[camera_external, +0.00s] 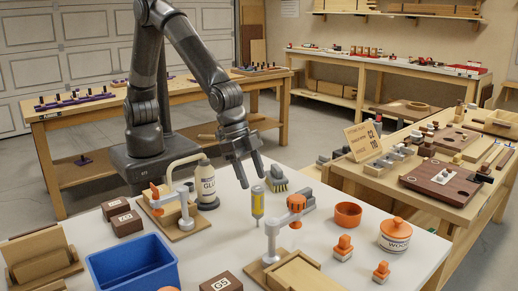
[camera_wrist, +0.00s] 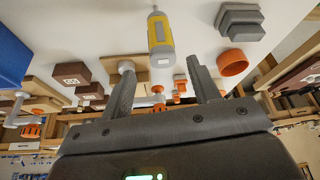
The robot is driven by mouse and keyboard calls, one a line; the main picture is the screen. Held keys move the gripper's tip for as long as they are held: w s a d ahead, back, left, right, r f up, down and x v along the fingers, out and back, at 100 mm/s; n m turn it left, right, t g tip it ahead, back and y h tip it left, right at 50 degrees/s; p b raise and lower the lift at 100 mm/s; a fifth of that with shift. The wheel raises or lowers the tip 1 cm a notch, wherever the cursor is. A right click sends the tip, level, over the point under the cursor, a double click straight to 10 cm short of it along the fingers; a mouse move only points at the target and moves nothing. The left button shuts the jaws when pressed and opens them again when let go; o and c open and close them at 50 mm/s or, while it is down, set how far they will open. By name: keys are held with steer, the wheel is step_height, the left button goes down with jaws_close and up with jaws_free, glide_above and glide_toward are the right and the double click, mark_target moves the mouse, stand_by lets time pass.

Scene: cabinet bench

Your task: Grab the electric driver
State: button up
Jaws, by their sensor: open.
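The electric driver, seemingly the yellow and grey tool (camera_external: 257,206), appears upright near the middle of the white bench in the external view. It also shows in the wrist view at the top centre (camera_wrist: 160,34), ahead of the fingertips. My gripper (camera_external: 253,180) points down just above and slightly left of the tool in the external view. I cannot tell the exact distance between fingers and tool.
A white-and-orange clamp-like stand (camera_external: 272,236) is close in front. An orange bowl (camera_external: 348,214), a lidded jar (camera_external: 395,236) and a blue bin (camera_external: 132,265) are farther off.

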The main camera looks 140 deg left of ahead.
mark_target(263, 208)
steer(key=shift+s+x, duration=0.15)
steer(key=shift+x, duration=1.75)
steer(key=shift+s+x, duration=0.1)
steer(key=shift+x, duration=1.85)
steer(key=shift+a, duration=0.1)
steer(key=shift+c, duration=0.6)
steer(key=shift+s, duration=0.1)
steer(key=c, duration=1.1)
jaws_close()
